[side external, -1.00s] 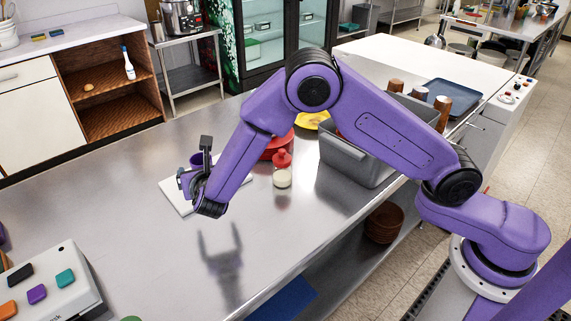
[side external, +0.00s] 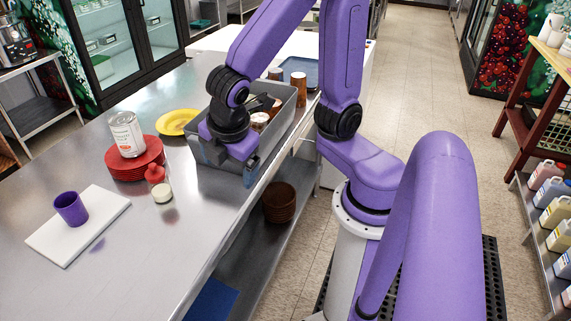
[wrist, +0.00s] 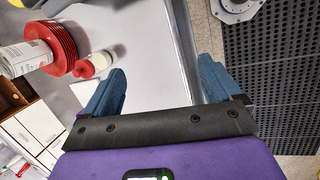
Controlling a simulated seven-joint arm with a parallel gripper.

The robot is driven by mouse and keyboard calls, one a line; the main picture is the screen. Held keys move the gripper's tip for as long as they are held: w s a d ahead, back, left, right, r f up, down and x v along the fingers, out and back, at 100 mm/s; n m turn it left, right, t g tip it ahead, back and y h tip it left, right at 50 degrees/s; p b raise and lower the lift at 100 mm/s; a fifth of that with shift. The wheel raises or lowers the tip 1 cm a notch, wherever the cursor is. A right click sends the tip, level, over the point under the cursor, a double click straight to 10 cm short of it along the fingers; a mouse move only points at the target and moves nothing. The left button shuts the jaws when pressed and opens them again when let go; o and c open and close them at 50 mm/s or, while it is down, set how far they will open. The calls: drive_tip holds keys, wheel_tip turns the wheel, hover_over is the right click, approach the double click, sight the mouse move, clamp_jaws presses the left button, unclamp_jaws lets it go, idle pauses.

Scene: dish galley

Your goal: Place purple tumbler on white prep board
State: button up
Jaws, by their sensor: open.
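The purple tumbler (side external: 71,209) stands upright on the white prep board (side external: 62,241), toward the board's far part in the side view. Nothing is touching it but the board. My gripper (side external: 228,167) is well to the right of it, at the near side of the grey bin, pointing down. In the wrist view my gripper (wrist: 158,84) shows its two blue fingers spread apart with nothing between them.
A stack of red plates (side external: 136,164) bears a white can (side external: 127,134). A red-capped bottle (side external: 160,185) stands beside it. A yellow plate (side external: 177,122) lies behind. The grey bin (side external: 283,117) has brown cups near it. The counter around the board is clear.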

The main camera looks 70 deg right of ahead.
drive_tip(key=s+d+m+g+y, duration=0.2)
drive_tip(key=s+d+m, duration=0.1)
drive_tip(key=s, duration=0.8)
drive_tip(key=shift+r+m+y, duration=0.3)
drive_tip(key=shift+y, duration=0.1)
